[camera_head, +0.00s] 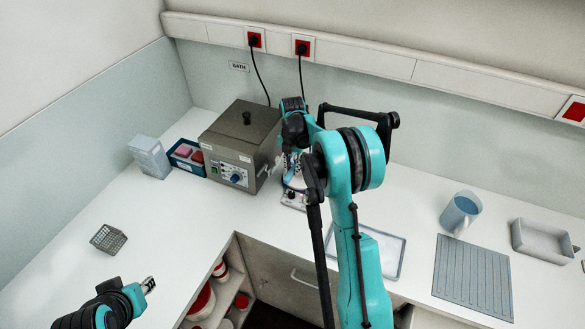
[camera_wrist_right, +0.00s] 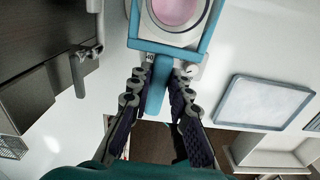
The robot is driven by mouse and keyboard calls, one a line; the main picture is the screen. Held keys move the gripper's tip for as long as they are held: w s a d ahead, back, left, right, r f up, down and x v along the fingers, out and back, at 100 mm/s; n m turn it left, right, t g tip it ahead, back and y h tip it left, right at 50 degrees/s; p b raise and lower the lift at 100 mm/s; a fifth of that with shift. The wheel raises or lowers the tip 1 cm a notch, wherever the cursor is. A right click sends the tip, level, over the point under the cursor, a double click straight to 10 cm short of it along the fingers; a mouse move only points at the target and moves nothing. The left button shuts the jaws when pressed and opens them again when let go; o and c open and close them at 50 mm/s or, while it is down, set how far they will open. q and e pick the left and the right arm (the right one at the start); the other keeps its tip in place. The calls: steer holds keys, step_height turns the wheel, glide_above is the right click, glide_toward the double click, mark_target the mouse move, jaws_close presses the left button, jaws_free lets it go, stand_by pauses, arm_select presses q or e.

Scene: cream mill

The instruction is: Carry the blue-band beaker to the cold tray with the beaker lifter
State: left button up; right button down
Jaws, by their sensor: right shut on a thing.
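My right gripper (camera_wrist_right: 160,90) is shut on the teal handle of the beaker lifter (camera_wrist_right: 158,92). The lifter's square teal frame surrounds a round vessel with pink contents (camera_wrist_right: 176,10), cut off by the top edge of the right wrist view. No blue band shows from above. A white hotplate with a knob (camera_wrist_right: 192,71) lies under or just behind the frame; whether the vessel touches it I cannot tell. In the head view my right arm hides most of this. A flat pale-blue tray (camera_head: 388,252), likely the cold tray, also shows in the right wrist view (camera_wrist_right: 264,103). My left gripper (camera_head: 148,285) is empty-looking at lower left.
A grey bath box (camera_head: 239,140) stands left of my right arm, beside a blue rack (camera_head: 186,156) and a pale box (camera_head: 149,157). A wire basket (camera_head: 108,238) is at left. A blue jug (camera_head: 461,211), ribbed mat (camera_head: 473,277) and grey tub (camera_head: 541,241) are at right.

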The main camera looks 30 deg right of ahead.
steer(key=shift+r+p, duration=1.55)
steer(key=shift+r, duration=1.55)
steer(key=shift+s, duration=0.1)
